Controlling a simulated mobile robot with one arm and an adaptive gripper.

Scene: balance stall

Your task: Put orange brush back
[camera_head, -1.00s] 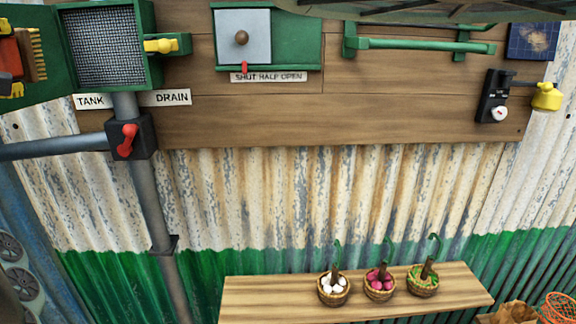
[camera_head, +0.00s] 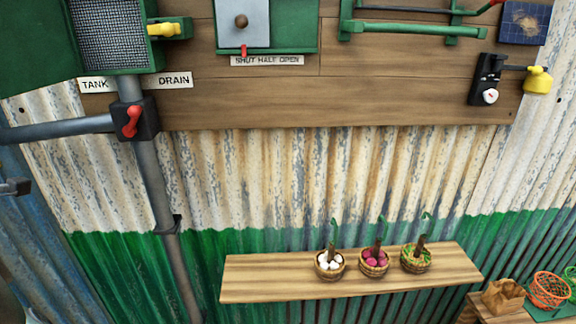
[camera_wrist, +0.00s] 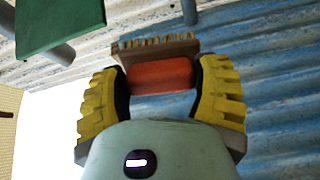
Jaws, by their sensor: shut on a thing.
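The orange brush (camera_wrist: 160,76) shows in the wrist view, with an orange back and a pale bristle strip along its far edge. My gripper (camera_wrist: 162,84) is shut on it, with a yellow ribbed pad on each side. The brush is held off the blue corrugated wall behind it. Neither my gripper nor the brush shows in the head view now. I cannot tell which spot is the brush's own place.
A green mesh-fronted box (camera_head: 108,35) with an open green door (camera_head: 35,45) is at upper left. A red-handled valve (camera_head: 132,120) sits below. A wooden shelf (camera_head: 260,285) holds three small baskets. A green rail (camera_head: 410,33) is mounted at upper right.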

